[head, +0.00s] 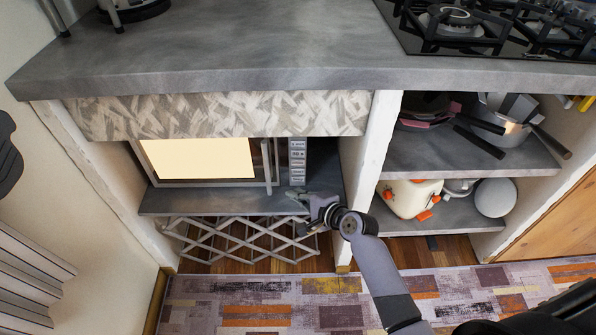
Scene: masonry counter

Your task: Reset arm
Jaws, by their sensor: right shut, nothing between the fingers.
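My right arm comes in from the lower right. Its gripper (299,198) is shut and empty, just in front of the shelf edge below a microwave's control panel (297,160). The microwave (198,158) stands in the left bay of the counter, with its window lit pale yellow. I cannot tell whether the gripper touches the shelf (215,201). My left gripper is not in view.
The grey counter top (260,45) overhangs the bays, with a gas hob (480,25) at the upper right. A metal lattice rack (240,238) sits below the microwave. Right shelves hold pans (510,125), a white-and-orange pot (408,197) and a white round object (495,197). A patterned rug (260,300) covers the floor.

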